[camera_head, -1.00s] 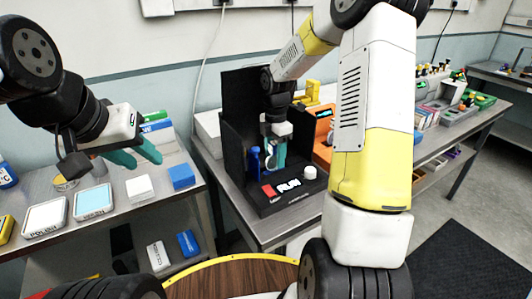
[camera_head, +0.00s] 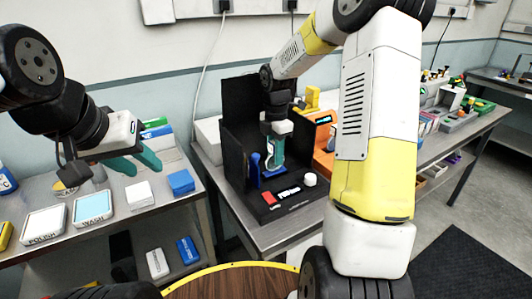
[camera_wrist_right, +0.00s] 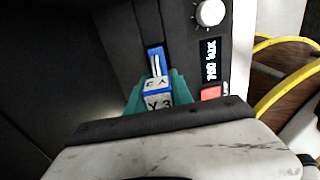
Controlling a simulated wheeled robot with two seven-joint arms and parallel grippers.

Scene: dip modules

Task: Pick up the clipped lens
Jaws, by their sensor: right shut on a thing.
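My right gripper (camera_head: 273,160) is inside the black open-fronted station (camera_head: 240,125). Its teal fingers are closed on a small blue-edged piece with a pale face, which I take to be the clipped lens (camera_wrist_right: 157,99); the face carries dark marks that look like "Y 3". A blue upright part (camera_wrist_right: 155,60) stands just beyond it in the right wrist view. In the head view a blue upright piece (camera_head: 255,168) stands left of the fingers. The lens's lower end is hard to make out. My left gripper (camera_head: 140,162) is open and empty above the left bench.
The station's front has a red button (camera_head: 268,197), a small display (camera_head: 289,191) and a white knob (camera_head: 310,179). Its dark walls stand close around my right gripper. An orange device (camera_head: 323,140) is to the right.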

